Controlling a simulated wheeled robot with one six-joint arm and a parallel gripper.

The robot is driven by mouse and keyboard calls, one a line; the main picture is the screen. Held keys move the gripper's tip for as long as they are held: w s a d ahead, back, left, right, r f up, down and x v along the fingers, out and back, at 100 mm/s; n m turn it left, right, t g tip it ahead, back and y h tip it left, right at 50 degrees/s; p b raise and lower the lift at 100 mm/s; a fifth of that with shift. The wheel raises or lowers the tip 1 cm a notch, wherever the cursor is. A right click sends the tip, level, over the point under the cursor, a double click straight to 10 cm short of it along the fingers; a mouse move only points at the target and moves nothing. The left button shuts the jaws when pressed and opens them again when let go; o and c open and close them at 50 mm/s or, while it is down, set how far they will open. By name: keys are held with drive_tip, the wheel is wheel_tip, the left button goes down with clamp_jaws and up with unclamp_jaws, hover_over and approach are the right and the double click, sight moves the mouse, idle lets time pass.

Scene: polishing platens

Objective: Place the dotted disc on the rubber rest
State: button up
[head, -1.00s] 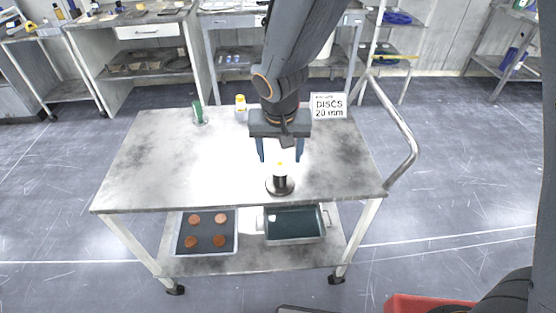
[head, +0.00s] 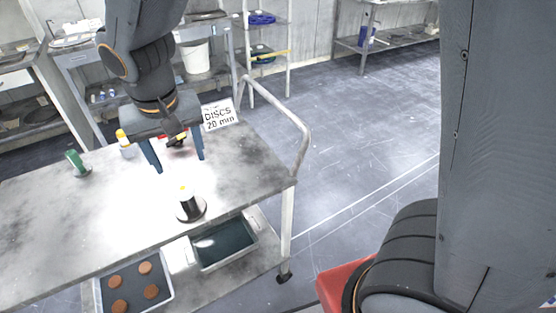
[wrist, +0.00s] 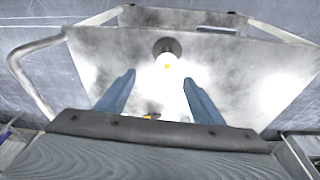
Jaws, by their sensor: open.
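The wrist view also shows the yellow-dotted piece (wrist: 167,65) and the dark stand (wrist: 160,44), beyond my fingertips. My gripper (head: 179,163) is open and empty above the cart top, behind the stand and apart from it. I cannot tell for certain which thing is the rubber rest.
The cart top (head: 60,225) also holds a green item (head: 75,161), a yellow-capped bottle (head: 126,146) and a "DISCS 20 mm" sign (head: 218,116). A tray of brown discs (head: 107,287) and a dark-bottomed tray (head: 230,252) lie below. A handle (head: 299,140) rises at the right.

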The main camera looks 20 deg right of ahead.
drive_tip(key=s+d+f, duration=0.2)
drive_tip(key=d, duration=1)
drive_tip(key=s+d+f+m+g, duration=0.1)
drive_tip(key=s+d+f, duration=0.2)
drive_tip(key=d, duration=1)
drive_tip(key=shift+s+d+m, duration=0.2)
drive_tip(key=shift+s+m, duration=0.1)
drive_tip(key=shift+f+b, duration=0.3)
